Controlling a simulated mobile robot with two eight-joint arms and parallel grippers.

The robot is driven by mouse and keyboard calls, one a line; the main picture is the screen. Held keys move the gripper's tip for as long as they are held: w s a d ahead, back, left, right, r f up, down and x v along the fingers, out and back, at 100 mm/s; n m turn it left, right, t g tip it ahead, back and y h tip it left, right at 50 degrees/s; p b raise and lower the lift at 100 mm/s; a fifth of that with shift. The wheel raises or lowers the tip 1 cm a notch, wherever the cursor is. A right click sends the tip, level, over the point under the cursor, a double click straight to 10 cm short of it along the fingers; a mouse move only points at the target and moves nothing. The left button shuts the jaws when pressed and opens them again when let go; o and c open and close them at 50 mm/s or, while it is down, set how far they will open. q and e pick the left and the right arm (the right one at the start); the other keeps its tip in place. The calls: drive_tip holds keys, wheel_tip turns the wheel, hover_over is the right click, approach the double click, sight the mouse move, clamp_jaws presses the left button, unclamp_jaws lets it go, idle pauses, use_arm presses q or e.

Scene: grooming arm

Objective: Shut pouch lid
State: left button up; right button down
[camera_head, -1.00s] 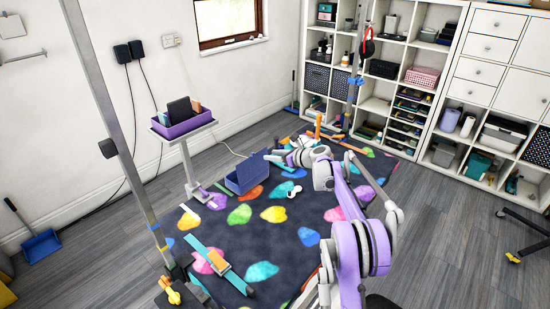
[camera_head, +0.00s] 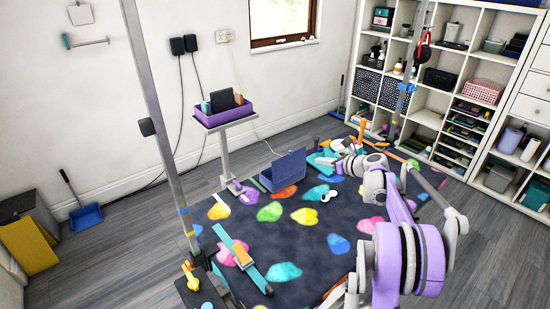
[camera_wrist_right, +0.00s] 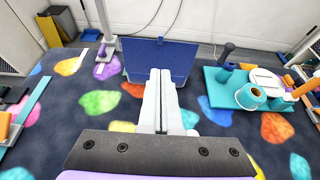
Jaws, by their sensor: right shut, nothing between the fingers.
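The blue pouch (camera_head: 280,178) stands on the dark mat with coloured patches, near its far edge. Its lid looks raised, standing open on the side facing my right arm. In the right wrist view a blue panel (camera_wrist_right: 182,58), which looks like the lid, stands upright just beyond my fingers. My right gripper (camera_wrist_right: 159,72) is shut and empty, its fingers pointing at the middle of that panel. Whether the tips touch it I cannot tell. My left gripper is not in view.
A teal tray (camera_wrist_right: 218,98) with rolls lies right of my fingers. A stand with a purple tray (camera_head: 224,117) rises behind the pouch. A teal strap with an orange block (camera_head: 240,256) lies nearer on the mat. White shelves fill the right side.

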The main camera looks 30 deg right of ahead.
drive_tip(key=p, duration=0.1)
approach(291, 154)
drive_tip(key=x, duration=0.5)
drive_tip(key=shift+d+f, duration=0.1)
drive_tip(key=shift+f, duration=0.05)
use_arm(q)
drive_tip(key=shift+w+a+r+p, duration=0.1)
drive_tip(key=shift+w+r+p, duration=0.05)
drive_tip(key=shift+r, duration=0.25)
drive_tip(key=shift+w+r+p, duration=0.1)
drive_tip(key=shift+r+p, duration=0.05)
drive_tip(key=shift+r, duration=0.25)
use_arm(e)
drive_tip(key=shift+w+f, duration=0.15)
drive_tip(key=shift+w, duration=0.55)
drive_tip(key=shift+w, duration=0.1)
